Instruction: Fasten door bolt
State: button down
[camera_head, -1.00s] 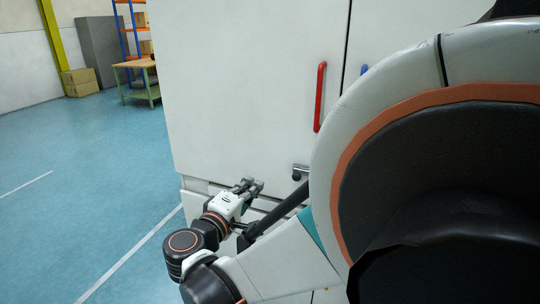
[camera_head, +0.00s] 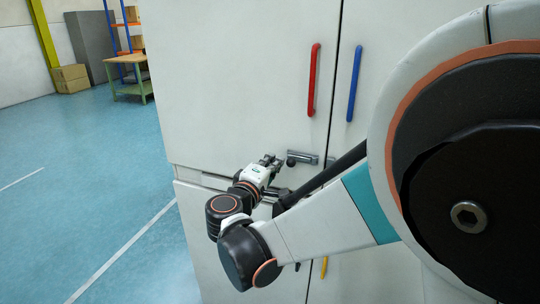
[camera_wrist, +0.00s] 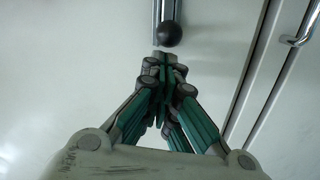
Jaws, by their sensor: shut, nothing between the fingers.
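The door bolt (camera_head: 303,157) is a short metal bar with a dark round knob (camera_head: 291,161), mounted on the left white cabinet door (camera_head: 235,70) beside the vertical door seam. In the wrist view the bolt's metal bar (camera_wrist: 166,9) runs up to the top edge, with the black ball knob (camera_wrist: 169,34) at its lower end. My gripper (camera_head: 274,161) is just left of the knob in the head view. The wrist view shows the gripper (camera_wrist: 168,58) with its fingertips together, just below the knob and very near it. I cannot tell whether they touch.
A red handle (camera_head: 314,80) and a blue handle (camera_head: 354,84) stand on either side of the seam above the bolt. A yellow handle (camera_head: 324,267) is lower down. A chrome handle (camera_wrist: 300,28) shows at the right of the wrist view. Blue floor (camera_head: 90,180) is open at left.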

jog(key=d, duration=0.2)
jog(key=s+d, duration=0.1)
jog(key=shift+s+d, duration=0.15)
jog(key=shift+d, duration=0.25)
